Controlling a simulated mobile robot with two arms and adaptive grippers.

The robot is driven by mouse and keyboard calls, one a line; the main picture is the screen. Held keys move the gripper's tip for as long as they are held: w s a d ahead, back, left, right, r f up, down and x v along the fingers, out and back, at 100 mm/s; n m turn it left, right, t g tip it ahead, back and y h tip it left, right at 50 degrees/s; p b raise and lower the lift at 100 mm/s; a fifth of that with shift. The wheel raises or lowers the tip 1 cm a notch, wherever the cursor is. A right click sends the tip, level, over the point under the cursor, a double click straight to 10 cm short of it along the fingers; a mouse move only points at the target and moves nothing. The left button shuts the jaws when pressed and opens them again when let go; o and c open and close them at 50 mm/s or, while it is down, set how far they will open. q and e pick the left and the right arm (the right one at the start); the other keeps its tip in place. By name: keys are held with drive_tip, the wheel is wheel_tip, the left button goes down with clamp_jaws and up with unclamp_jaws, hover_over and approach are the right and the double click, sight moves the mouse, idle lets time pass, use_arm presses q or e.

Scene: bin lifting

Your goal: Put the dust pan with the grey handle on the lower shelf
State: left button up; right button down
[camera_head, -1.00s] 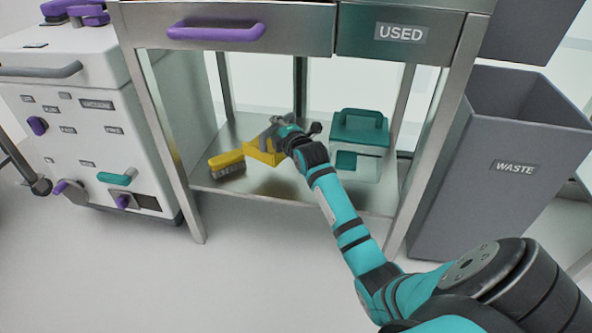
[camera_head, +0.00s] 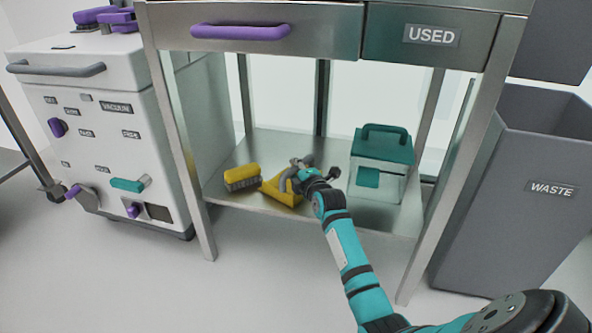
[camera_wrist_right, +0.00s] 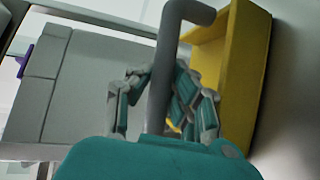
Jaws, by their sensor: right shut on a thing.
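The dust pan (camera_head: 283,195) is yellow with a grey handle, and it is at the lower shelf (camera_head: 262,210), near the front edge. I cannot tell whether it rests fully on the shelf. My right gripper (camera_head: 303,174) reaches in from the front and is shut on the grey handle. In the right wrist view the fingers (camera_wrist_right: 163,100) close around the grey handle (camera_wrist_right: 172,45), with the yellow pan (camera_wrist_right: 240,65) beside it on the right. The fingers partly hide the handle in the head view. My left gripper is not in view.
A yellow brush (camera_head: 241,176) lies just left of the pan. A clear box with a teal lid (camera_head: 384,145) stands to the right on the shelf. Metal table legs (camera_head: 180,150) frame the opening. A grey waste bin (camera_head: 510,220) stands right, a white cart (camera_head: 110,130) left.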

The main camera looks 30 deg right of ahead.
drive_tip(key=shift+f, duration=0.1)
drive_tip(key=c, duration=1.2)
unclamp_jaws()
drive_tip(key=shift+c, duration=0.2)
